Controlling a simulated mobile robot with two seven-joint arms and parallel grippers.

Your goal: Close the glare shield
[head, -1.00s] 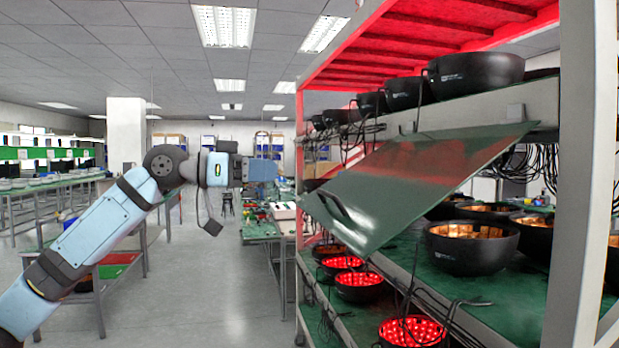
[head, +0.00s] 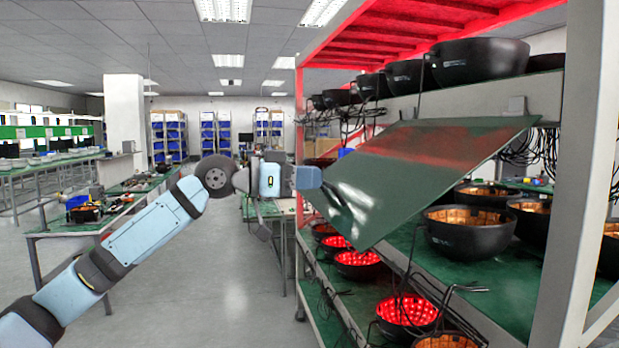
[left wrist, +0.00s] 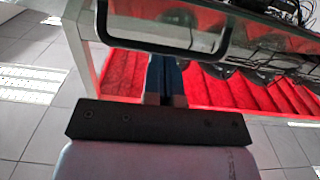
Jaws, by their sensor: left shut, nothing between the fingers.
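The glare shield (head: 425,170) is a dark green panel on the front of the rack. It hangs tilted outward, with its upper edge by the upper shelf and its lower edge out toward the aisle. A dark handle (head: 333,194) is near its lower left edge. In the left wrist view the handle (left wrist: 165,47) is a black loop across the top. My left gripper (head: 322,183) is shut and empty, right at the handle. In the left wrist view its fingertips (left wrist: 164,60) lie close to the handle's bar; whether they touch cannot be told. My right gripper is out of view.
The rack's post (head: 575,190) stands at the right. Black bowl-shaped lamps (head: 470,230) sit on its shelves, some lit red (head: 405,312), with loose cables. Workbenches (head: 100,215) stand at the left. The grey aisle floor (head: 215,280) is clear.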

